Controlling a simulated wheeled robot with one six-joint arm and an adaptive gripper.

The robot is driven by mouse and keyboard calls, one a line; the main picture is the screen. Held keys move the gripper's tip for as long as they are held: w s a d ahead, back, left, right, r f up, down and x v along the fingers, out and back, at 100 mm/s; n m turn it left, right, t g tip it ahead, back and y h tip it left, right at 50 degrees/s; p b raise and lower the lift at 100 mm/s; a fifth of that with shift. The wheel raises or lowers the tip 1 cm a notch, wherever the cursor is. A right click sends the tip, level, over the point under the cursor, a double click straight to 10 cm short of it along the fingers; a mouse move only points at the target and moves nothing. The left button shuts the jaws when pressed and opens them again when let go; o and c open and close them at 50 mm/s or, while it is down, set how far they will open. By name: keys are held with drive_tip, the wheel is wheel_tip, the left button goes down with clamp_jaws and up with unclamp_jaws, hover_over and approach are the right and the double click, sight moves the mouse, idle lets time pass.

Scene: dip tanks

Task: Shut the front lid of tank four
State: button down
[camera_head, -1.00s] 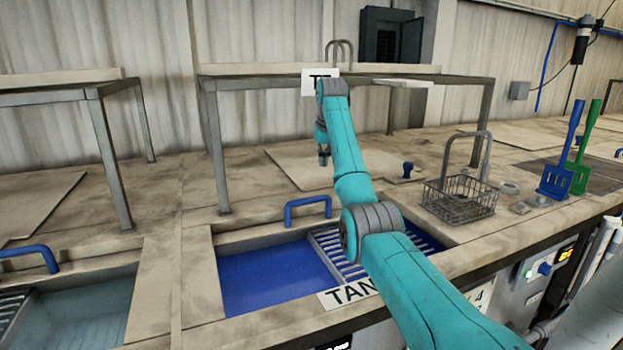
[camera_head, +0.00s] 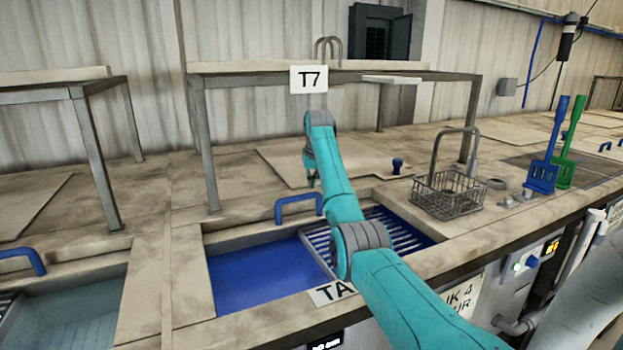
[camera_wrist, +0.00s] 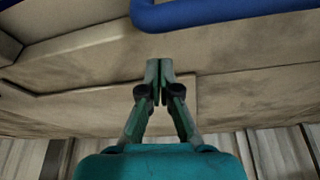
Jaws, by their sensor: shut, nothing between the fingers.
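Tank four (camera_head: 262,270) is open at the front, with blue liquid and a slatted rack showing. Its sign on the front rim is partly hidden by my arm. A tan lid panel (camera_head: 250,229) with a blue bar handle (camera_head: 299,204) lies along the back edge of the opening. My gripper (camera_head: 312,184) is shut and empty, just above and behind the handle in the head view. In the wrist view, my gripper (camera_wrist: 158,66) points at the tan surface, and the blue handle (camera_wrist: 225,18) crosses the top, apart from the fingertips.
A wire basket (camera_head: 450,192) stands right of the tank, with blue (camera_head: 547,165) and green (camera_head: 568,160) paddles beyond. Another open tank (camera_head: 75,310) with a blue handle lies left.

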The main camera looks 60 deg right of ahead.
drive_tip(key=shift+s+a+f, duration=0.25)
drive_tip(key=shift+s+a, duration=0.65)
drive_tip(key=shift+s, duration=0.1)
drive_tip(key=shift+a, duration=0.1)
